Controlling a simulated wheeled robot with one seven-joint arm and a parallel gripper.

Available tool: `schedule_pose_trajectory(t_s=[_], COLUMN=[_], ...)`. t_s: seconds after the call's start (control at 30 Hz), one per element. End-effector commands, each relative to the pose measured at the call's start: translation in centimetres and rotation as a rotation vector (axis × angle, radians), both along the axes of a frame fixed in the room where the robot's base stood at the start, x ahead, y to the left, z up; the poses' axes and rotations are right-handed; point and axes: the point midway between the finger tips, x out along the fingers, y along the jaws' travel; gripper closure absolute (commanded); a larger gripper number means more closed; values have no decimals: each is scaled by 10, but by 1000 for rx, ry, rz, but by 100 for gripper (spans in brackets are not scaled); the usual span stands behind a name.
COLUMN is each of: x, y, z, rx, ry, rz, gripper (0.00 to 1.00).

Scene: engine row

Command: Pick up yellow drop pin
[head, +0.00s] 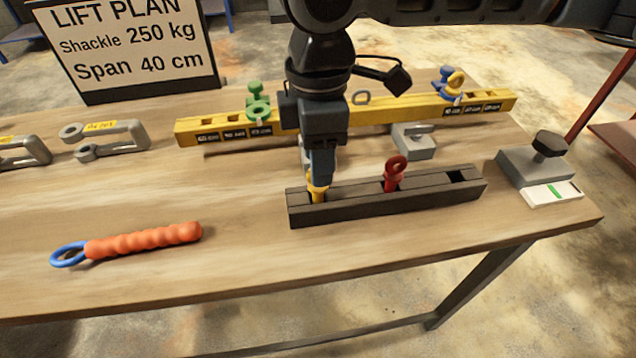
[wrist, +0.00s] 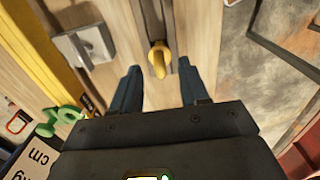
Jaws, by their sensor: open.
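The yellow drop pin (head: 318,193) stands in the left slot of a dark slotted block (head: 345,209) on the wooden table. Its ring-shaped head (wrist: 158,57) shows in the wrist view, in line with the gap between my fingers. My gripper (head: 320,176) points down right over the pin and hides part of it in the head view. In the wrist view my gripper (wrist: 162,82) is open, one finger on each side of the gap. I cannot tell whether either finger touches the pin.
A red pin (head: 394,172) stands in the same block; its right slot is empty. A yellow beam (head: 410,109) with green and blue fittings lies behind. An orange-handled tool (head: 145,240) lies at left. A grey block (head: 535,168) with a black knob stands at right.

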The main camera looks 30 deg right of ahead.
Motion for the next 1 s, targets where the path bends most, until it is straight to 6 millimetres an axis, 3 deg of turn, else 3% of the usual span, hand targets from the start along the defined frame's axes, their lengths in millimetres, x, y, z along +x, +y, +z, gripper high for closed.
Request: schedule_pose_trajectory(t_s=[0.33, 0.8, 1.0], x=[0, 0, 0], y=[0, 0, 0], z=[-8, -8, -7], rx=[0, 1, 1], ry=[-1, -1, -1], rz=[0, 1, 1], gripper=[56, 100, 100])
